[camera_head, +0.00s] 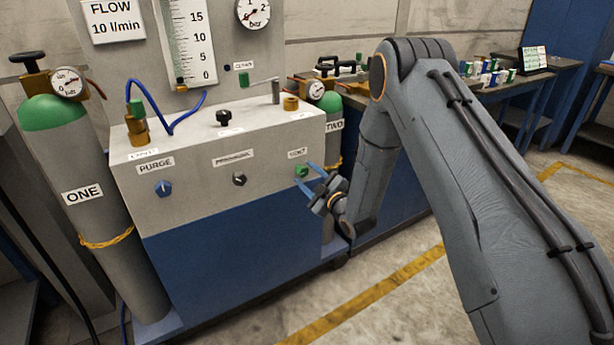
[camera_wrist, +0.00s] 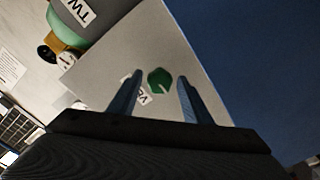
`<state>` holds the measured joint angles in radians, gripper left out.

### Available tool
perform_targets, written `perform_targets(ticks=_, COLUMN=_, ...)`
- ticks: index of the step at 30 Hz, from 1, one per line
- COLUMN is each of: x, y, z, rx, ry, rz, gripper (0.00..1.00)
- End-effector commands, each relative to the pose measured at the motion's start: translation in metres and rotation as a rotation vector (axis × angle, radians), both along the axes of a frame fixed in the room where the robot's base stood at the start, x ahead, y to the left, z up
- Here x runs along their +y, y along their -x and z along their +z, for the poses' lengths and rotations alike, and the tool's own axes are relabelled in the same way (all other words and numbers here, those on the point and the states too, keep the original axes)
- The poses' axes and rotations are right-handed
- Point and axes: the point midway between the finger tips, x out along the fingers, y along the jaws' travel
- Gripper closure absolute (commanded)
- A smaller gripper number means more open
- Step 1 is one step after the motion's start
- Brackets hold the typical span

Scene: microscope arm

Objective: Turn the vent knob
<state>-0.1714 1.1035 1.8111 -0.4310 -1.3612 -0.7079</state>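The vent knob (camera_head: 301,171) is small and green, on the right of the grey front panel (camera_head: 205,190) under a small label. In the wrist view the green knob (camera_wrist: 159,81) has a pale pointer mark and sits between the two blue fingers, near their tips. A label partly hidden by the left finger lies beside it. My gripper (camera_head: 308,179) is at the panel with its fingers apart, one on each side of the knob. It also shows open in the wrist view (camera_wrist: 158,82). I cannot tell whether either finger touches the knob.
A blue PURGE knob (camera_head: 162,188) and a black knob (camera_head: 239,179) are on the same panel to the left. Cylinder ONE (camera_head: 85,195) stands at the left, and cylinder TWO (camera_head: 333,135) stands behind the panel's right end. Open floor lies in front.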

Motion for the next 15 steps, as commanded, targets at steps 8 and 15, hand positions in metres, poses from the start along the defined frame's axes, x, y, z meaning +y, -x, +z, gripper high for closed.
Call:
perform_targets(ticks=8, x=0.001, y=0.0, z=0.001, rx=-0.002, ry=-0.001, rz=0.001, gripper=0.51)
perform_targets(ticks=15, x=-0.012, y=0.016, z=0.001, rx=0.0, ry=-0.001, rz=-0.001, gripper=0.51)
